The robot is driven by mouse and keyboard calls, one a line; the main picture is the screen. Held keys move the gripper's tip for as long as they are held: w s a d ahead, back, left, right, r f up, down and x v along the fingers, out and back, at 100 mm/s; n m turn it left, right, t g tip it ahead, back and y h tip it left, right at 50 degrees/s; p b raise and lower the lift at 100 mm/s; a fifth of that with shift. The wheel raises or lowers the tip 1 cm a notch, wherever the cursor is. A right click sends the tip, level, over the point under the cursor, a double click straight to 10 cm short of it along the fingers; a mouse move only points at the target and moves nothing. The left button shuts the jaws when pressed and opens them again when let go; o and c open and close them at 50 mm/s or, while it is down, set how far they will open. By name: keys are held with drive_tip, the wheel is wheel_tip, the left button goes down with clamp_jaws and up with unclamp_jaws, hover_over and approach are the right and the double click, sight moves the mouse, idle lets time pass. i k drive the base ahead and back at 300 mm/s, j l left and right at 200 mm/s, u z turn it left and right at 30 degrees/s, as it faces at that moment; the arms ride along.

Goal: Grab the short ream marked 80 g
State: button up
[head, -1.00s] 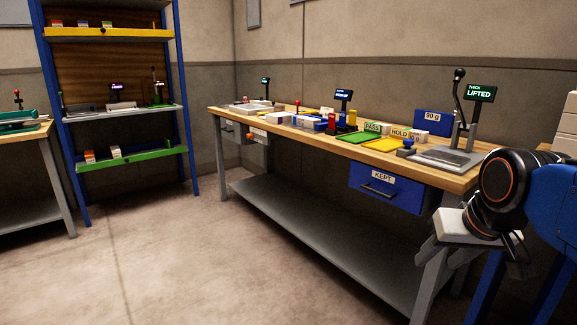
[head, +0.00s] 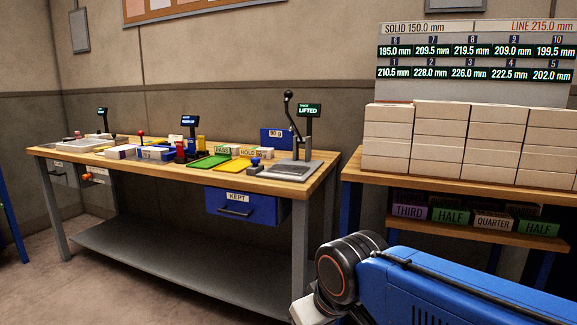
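No label reading 80 g can be made out in the head view. Small white and blue packs (head: 157,153) lie on the left half of the wooden workbench (head: 325,172), too small to read. Pale packs stand behind the green PASS tray (head: 209,161) and the yellow HOLD tray (head: 234,165). A blue panel marked 90 g (head: 275,138) stands at the bench's back. My blue arm reaches in at the lower right. Its fingertips are not visible, so what it holds cannot be told.
A press with a lever (head: 290,171) and a LIFTED display stands at the bench's right end. A blue KEPT drawer (head: 240,210) hangs below. Pale stacked reams (head: 440,140) fill a right-hand table under a millimetre board (head: 475,60). Labelled blocks (head: 451,217) sit beneath.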

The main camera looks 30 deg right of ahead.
sight(263, 153)
drive_tip(key=i+j+z, duration=0.2)
drive_tip(key=z, duration=0.2)
drive_tip(key=i+j+z, duration=0.1)
drive_tip(key=j+z, duration=0.3)
drive_tip(key=i+j+z, duration=0.1)
drive_tip(key=j, duration=0.45)
drive_tip(key=i+j+z, duration=0.15)
drive_tip(key=j, duration=0.4)
drive_tip(key=i+j+z, duration=0.1)
drive_tip(key=j, duration=0.45)
drive_tip(key=i+j+z, duration=0.1)
drive_tip(key=j, duration=0.45)
